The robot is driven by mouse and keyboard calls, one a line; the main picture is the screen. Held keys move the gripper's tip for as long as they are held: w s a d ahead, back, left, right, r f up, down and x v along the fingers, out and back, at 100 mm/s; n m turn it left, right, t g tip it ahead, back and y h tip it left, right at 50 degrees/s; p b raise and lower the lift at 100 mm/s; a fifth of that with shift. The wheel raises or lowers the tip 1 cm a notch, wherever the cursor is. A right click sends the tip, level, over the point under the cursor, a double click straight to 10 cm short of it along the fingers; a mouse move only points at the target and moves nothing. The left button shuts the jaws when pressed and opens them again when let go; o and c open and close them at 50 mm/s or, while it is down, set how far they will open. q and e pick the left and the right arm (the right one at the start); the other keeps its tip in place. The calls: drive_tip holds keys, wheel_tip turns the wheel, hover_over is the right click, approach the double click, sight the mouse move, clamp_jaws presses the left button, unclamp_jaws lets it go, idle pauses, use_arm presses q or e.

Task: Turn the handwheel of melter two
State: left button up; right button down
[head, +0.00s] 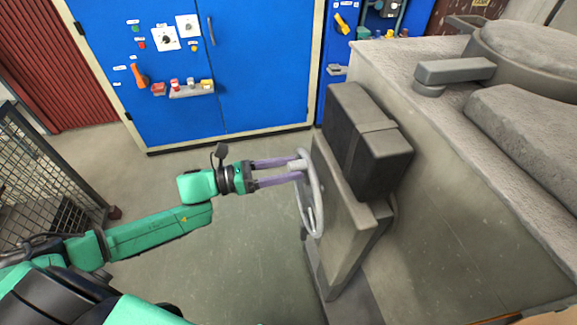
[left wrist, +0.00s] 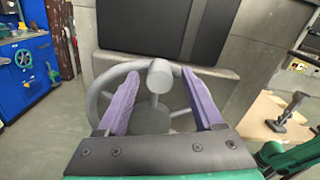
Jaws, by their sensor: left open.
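The grey handwheel (head: 315,203) stands upright on the left side of a grey stand, below a black box, in the head view. My left gripper (head: 297,171) reaches it from the left. Its purple fingers are open, one on each side of the wheel's protruding knob (head: 296,165). In the left wrist view the handwheel (left wrist: 105,95) fills the middle, and its round knob (left wrist: 159,75) shows between the spread fingers of the left gripper (left wrist: 158,88). A gap shows between the knob and each finger there. My right gripper is not seen.
The black box (head: 368,140) is on the stand beside a large grey melter body (head: 450,190). A blue cabinet (head: 255,75) with switches stands behind. A mesh fence (head: 40,170) is at the left. The floor (head: 235,265) below my left arm is clear.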

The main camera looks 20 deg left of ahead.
use_arm(q)
drive_tip(key=shift+w+d, duration=0.2)
drive_tip(key=shift+d, duration=0.1)
clamp_jaws()
idle(1.2)
